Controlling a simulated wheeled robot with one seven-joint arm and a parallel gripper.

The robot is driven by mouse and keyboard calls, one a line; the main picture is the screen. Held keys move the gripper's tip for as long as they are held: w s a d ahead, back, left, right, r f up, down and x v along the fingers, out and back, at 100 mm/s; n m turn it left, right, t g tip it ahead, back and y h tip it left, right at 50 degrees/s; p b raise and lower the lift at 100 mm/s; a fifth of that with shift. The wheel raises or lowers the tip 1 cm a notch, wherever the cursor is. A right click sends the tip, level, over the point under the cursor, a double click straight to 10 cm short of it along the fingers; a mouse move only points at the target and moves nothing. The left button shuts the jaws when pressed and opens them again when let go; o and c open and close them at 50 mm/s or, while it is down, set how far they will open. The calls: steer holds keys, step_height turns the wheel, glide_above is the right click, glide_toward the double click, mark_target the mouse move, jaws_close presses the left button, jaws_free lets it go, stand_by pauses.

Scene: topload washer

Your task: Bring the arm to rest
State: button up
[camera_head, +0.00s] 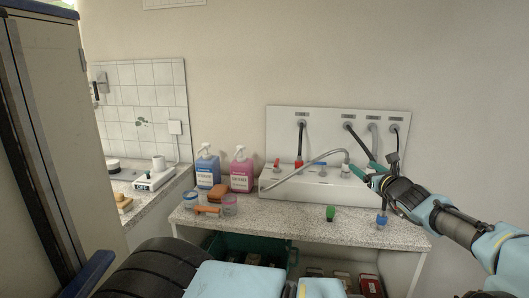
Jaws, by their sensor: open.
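My arm reaches in from the right edge, with light blue links and a black wrist. My gripper (362,169) is open at the end of it, pointing left, in front of the white wall panel (335,122) and near the right end of the white box (300,186). The curved grey hose (315,162) ends close to the fingertips. I cannot tell whether the fingers touch it, and nothing shows clearly between them.
A green crate (225,245) sits below. A tall cabinet (55,120) blocks the left.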

steer(key=a+f+n+g+y+b, duration=0.1)
steer(key=a+f+n+g, duration=0.2)
steer(key=a, duration=0.7)
steer(key=a+f+n+g+y+b, duration=0.1)
steer(key=a+f+n+g+y, duration=0.1)
steer(key=a+f+n, duration=0.4)
steer(key=a+f+n+g+y+b, duration=0.1)
steer(key=a+f+n+g, duration=0.4)
steer(key=a, duration=0.9)
steer(key=shift+s+a+f+n+y, duration=0.25)
steer(key=shift+f+n+y, duration=0.1)
steer(key=shift+y, duration=0.35)
steer(key=s+a+f+n+g+h+b, duration=0.1)
steer(key=s+a+f+n+g+b, duration=0.15)
steer(key=s+a+n, duration=0.25)
steer(key=s+a+r+n+g+h+b, duration=0.1)
steer(key=s+r+n+h+b, duration=0.1)
steer(key=s+n, duration=0.4)
steer(key=s+a+r+n+g+h+b, duration=0.1)
steer(key=s+n+h, duration=0.4)
steer(key=s, duration=0.6)
step_height(320, 180, up, 2)
steer(key=shift+a+r+n+g+b, duration=0.25)
steer(key=shift+n+g+b, duration=0.3)
steer(key=shift+n, duration=0.3)
